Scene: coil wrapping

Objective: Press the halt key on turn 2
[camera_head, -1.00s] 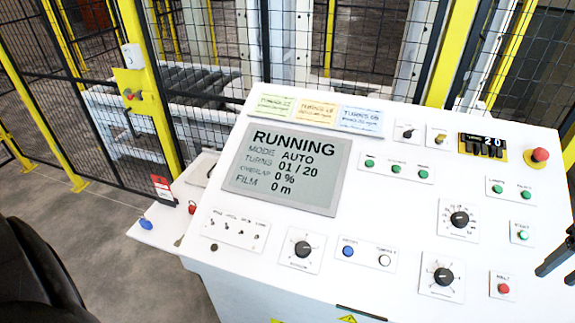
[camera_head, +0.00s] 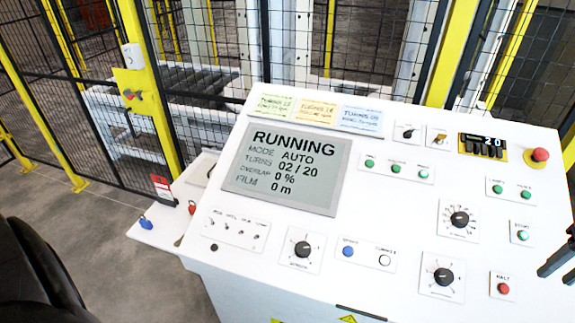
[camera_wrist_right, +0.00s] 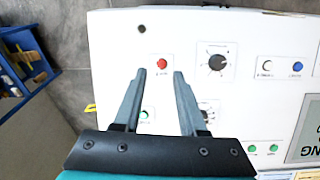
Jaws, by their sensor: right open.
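The halt key (camera_head: 503,288) is a small red round button on a white plate, low on the right of the white control panel (camera_head: 330,290). It also shows in the right wrist view (camera_wrist_right: 162,62), just beyond the fingertips. The screen (camera_head: 283,168) reads RUNNING, mode AUTO, turns 02 / 20, overlap 0 %, film 0 m. My right gripper (camera_wrist_right: 160,74) is open and empty, with the key between the lines of its fingers. In the head view its dark fingers (camera_head: 556,255) enter at the right edge, right of the key. My left gripper is not in view.
A red mushroom button (camera_head: 540,155) stands at the panel's upper right. A black knob (camera_head: 443,277) is left of the halt key, and a green button (camera_head: 522,235) is above it. Yellow-framed mesh fencing (camera_head: 150,90) stands behind the panel.

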